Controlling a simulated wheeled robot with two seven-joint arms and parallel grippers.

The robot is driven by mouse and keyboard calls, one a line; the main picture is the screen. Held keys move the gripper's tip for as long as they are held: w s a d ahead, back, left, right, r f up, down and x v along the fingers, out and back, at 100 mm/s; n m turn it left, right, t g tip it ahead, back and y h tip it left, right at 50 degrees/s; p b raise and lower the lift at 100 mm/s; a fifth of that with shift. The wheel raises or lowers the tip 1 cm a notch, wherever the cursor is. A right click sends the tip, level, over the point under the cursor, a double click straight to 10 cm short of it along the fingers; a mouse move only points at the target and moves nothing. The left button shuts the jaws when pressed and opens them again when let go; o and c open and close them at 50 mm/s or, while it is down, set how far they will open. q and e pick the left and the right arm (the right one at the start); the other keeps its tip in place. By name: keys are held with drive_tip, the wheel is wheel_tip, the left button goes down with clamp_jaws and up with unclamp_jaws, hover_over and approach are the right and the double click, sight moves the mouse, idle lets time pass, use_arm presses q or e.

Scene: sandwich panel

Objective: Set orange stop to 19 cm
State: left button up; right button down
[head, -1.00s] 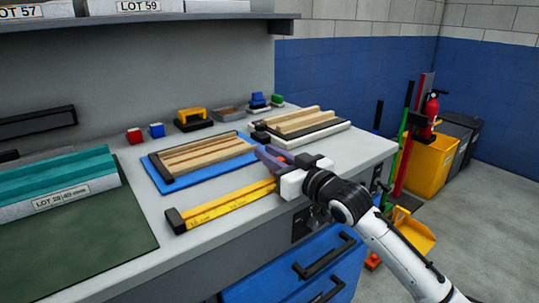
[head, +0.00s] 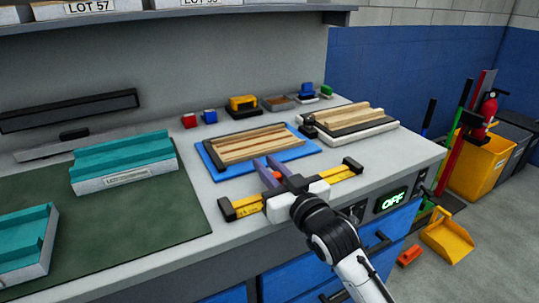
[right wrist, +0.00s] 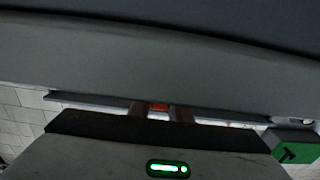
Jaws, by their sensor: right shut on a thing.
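A yellow ruler (head: 246,206) with dark end blocks lies near the front edge of the grey bench in the head view. Its marks are too small to read. My right gripper (head: 268,168) is over the ruler's middle, with ruler showing on both sides. The orange stop (head: 277,175) shows as a small patch between its fingers, and the gripper is shut on it. In the right wrist view the orange stop (right wrist: 159,107) sits between the two brownish fingertips. The gripper hides the ruler under it. My left gripper is not in view.
A blue board (head: 213,170) with wooden strips in a dark frame lies just behind the ruler. A green mat (head: 130,222) with teal-topped blocks (head: 120,153) is at left. Bare bench lies right of the ruler.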

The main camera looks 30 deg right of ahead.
sight(280, 179)
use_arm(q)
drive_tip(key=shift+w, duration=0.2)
use_arm(e)
drive_tip(key=shift+d, duration=0.15)
drive_tip(key=c, duration=1.6)
unclamp_jaws()
drive_tip(key=shift+c, duration=0.2)
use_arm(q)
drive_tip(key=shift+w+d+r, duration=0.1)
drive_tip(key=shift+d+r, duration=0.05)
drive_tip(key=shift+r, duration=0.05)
use_arm(e)
drive_tip(key=s, duration=0.9)
drive_tip(key=shift+s+f, duration=0.1)
drive_tip(key=shift+s, duration=0.6)
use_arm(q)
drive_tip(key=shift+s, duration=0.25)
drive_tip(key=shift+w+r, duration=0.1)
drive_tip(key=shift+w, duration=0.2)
